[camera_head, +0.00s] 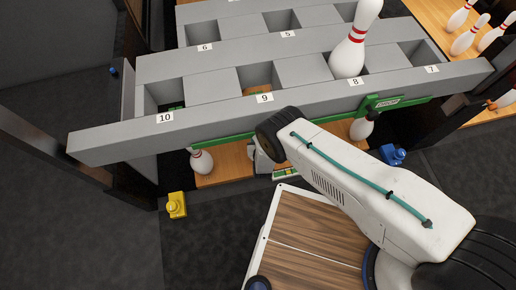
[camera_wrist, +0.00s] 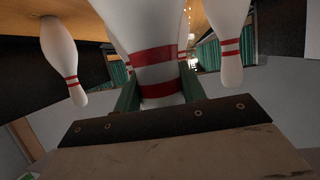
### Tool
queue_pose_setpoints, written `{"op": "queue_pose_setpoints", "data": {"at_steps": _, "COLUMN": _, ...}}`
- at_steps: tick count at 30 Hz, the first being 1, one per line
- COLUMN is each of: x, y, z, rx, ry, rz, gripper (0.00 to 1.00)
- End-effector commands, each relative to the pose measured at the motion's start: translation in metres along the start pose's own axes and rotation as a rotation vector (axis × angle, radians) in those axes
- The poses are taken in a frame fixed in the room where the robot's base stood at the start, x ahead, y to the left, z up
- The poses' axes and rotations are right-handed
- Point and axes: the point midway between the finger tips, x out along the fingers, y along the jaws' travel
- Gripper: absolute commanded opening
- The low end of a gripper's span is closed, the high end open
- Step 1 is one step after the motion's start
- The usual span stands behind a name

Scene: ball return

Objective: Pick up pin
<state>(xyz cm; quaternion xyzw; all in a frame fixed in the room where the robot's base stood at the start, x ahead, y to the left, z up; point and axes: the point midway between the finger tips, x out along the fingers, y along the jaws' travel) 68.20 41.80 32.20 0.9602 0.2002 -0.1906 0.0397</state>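In the wrist view a white pin (camera_wrist: 150,28) with red bands fills the middle. Its banded neck lies between the two green fingers of my gripper (camera_wrist: 160,92). I see no clear gap beside the neck, but cannot tell whether the fingers press on it. The pin's end is hidden behind the gripper's dark front edge. In the head view my gripper (camera_head: 264,160) is low at the front of the grey rack, mostly hidden by my arm; the pin between its fingers is not seen there.
Two more pins, one left (camera_wrist: 60,50) and one right (camera_wrist: 228,38), flank it in the wrist view. The grey rack (camera_head: 110,142) has numbered slots; a pin (camera_head: 348,58) stands in it near slot 8. A yellow block (camera_head: 176,205) and a blue block (camera_head: 392,154) lie on the floor.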

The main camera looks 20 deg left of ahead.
Motion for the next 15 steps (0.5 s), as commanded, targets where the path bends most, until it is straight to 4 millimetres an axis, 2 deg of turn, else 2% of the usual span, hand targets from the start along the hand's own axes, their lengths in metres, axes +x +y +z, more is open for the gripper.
{"op": "queue_pose_setpoints", "data": {"at_steps": 15, "x": -0.002, "y": -0.001, "z": -0.013, "rx": 0.001, "ry": 0.006, "rz": 0.0, "gripper": 0.0}}
